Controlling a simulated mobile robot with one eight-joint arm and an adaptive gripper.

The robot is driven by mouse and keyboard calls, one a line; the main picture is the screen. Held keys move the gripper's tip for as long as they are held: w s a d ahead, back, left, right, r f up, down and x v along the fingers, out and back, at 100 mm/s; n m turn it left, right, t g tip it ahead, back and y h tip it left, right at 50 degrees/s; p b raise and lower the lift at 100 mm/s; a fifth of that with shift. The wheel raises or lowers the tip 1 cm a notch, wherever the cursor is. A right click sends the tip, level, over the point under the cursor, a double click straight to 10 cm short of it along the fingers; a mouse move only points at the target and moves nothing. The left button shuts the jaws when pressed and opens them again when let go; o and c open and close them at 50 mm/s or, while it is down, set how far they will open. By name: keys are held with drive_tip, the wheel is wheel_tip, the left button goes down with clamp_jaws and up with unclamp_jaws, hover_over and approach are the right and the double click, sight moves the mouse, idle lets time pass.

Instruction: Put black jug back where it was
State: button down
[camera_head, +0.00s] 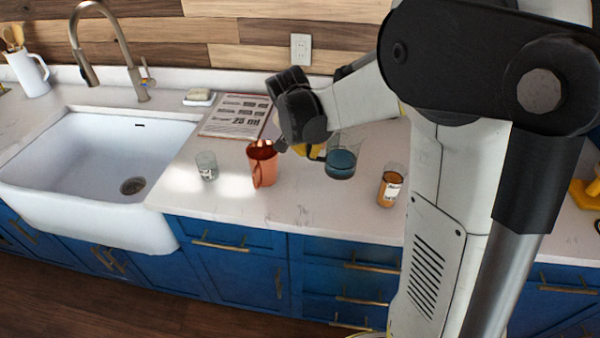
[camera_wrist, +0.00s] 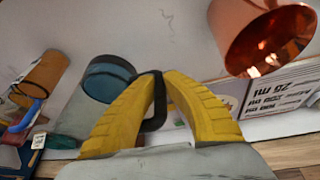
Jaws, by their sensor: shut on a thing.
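The jug (camera_head: 341,162) is clear glass with a black handle and blue liquid inside. In the head view it is over the counter, right of the copper cup; I cannot tell whether its base touches the counter. My gripper (camera_head: 314,152) is at the jug's left side, partly hidden by my own wrist. In the wrist view, the yellow fingers of my gripper (camera_wrist: 157,80) are closed on the black handle (camera_wrist: 155,122). The jug's blue liquid (camera_wrist: 108,78) shows left of the fingers, and the jug looks about upright in the head view.
A copper cup (camera_head: 262,165) stands close left of my gripper; it also shows in the wrist view (camera_wrist: 262,48). A small glass (camera_head: 207,166) is further left, by the sink (camera_head: 110,150). An amber jar (camera_head: 390,187) stands right. A printed sheet (camera_head: 236,115) lies behind.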

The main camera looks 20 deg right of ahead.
drive_tip(key=shift+w+a+f+b, duration=0.1)
drive_tip(key=shift+a+f+b, duration=0.35)
drive_tip(key=shift+f, duration=0.5)
drive_tip(key=shift+w+a+f+b, duration=0.15)
drive_tip(key=shift+a+f+b, duration=0.25)
drive_tip(key=shift+f, duration=0.5)
drive_tip(key=shift+w+a+f+b, duration=0.1)
drive_tip(key=shift+a+f+b, duration=0.3)
drive_tip(key=shift+f, duration=0.55)
drive_tip(key=shift+a, duration=0.1)
drive_tip(key=shift+f, duration=0.1)
drive_tip(key=c, duration=1.6)
unclamp_jaws()
